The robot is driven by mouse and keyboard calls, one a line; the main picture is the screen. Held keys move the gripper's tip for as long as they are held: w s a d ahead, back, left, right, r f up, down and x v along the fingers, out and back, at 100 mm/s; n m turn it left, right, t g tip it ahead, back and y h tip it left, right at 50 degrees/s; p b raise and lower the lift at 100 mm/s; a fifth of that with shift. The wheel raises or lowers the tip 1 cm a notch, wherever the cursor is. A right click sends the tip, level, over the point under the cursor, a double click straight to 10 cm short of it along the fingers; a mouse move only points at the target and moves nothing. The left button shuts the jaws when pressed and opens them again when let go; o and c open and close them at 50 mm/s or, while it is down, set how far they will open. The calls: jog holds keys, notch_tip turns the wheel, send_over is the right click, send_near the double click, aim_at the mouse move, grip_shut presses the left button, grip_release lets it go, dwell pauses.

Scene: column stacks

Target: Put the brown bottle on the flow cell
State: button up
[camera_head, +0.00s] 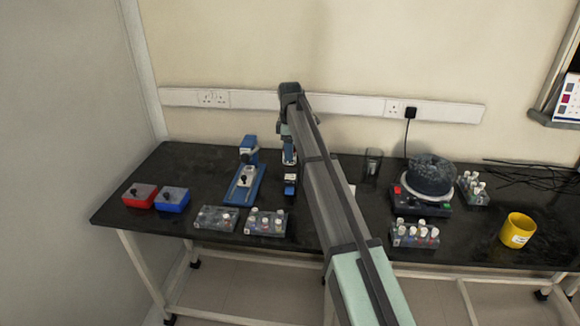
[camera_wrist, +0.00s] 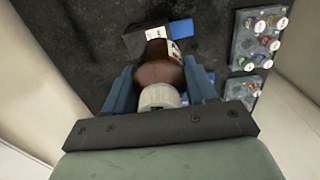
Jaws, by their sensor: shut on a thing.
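The brown bottle (camera_wrist: 158,74) has a white cap and a white label. In the wrist view it lies between the two fingers of my gripper (camera_wrist: 160,88), which is shut on it. A dark block with a blue end (camera_wrist: 182,28) lies beyond the bottle's base; it may be the flow cell, but I cannot be sure. I cannot tell whether the bottle touches it. In the head view my gripper (camera_head: 290,160) is above the table, left of my arm, over a small blue thing (camera_head: 290,188). The bottle does not show clearly there.
Two vial trays (camera_head: 215,218) (camera_head: 267,222) stand at the front, left of my arm. A blue railed device (camera_head: 245,180) and red (camera_head: 140,196) and blue boxes (camera_head: 173,200) are farther left.

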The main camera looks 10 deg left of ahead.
aim_at(290, 164)
jog(key=shift+f, duration=3.1)
jog(key=shift+f, duration=0.1)
jog(key=o, duration=1.2)
notch_tip(290, 164, up, 12)
jog(key=shift+r, duration=0.1)
